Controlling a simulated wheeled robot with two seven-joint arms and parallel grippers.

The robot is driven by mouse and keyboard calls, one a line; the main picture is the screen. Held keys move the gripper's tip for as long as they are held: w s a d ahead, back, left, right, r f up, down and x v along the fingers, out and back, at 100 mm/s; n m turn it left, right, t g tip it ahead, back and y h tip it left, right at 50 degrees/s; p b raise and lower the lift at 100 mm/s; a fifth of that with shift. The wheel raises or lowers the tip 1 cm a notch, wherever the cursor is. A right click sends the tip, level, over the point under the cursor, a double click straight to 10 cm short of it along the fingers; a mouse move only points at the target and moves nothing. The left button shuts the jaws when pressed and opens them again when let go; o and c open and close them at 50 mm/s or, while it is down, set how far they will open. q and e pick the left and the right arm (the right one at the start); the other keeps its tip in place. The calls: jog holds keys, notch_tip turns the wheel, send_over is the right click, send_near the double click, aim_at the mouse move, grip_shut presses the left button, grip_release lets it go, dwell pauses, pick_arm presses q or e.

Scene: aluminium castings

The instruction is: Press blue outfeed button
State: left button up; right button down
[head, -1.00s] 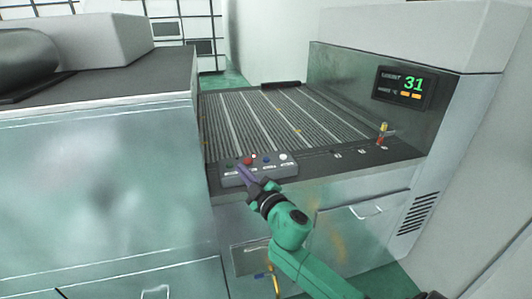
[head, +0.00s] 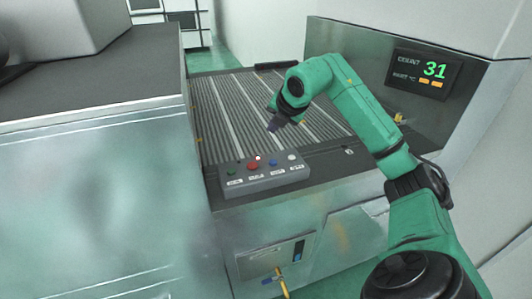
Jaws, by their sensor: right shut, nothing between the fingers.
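A grey button box (head: 264,183) sits on the front edge of the outfeed conveyor. It carries a row of buttons: a dark green one at the left, a red one (head: 253,165), the blue button (head: 273,163) and a white one (head: 291,157) at the right. My right gripper (head: 272,127) is shut and empty. It hangs above and behind the box, over the conveyor slats, apart from the buttons. My left gripper is not in view.
The slatted conveyor (head: 230,110) is bare where it shows. A grey cabinet with a dark top (head: 110,85) stands on the left. A yellow-handled valve (head: 281,280) is below the box.

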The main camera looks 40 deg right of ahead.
jog(key=w, duration=0.1)
jog(key=b, duration=0.5)
send_over(273, 163)
notch_tip(273, 163, down, 5)
jog(key=shift+w+f, duration=0.1)
jog(key=shift+w, duration=0.05)
jog(key=f+b, duration=0.3)
jog(key=shift+s+f, duration=0.25)
jog(key=shift+s, duration=0.05)
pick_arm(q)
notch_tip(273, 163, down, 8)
pick_arm(e)
jog(key=shift+w+f, duration=0.1)
jog(key=shift+w, duration=0.05)
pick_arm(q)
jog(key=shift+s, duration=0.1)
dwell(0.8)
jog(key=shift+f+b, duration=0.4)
pick_arm(e)
jog(key=shift+f, duration=0.35)
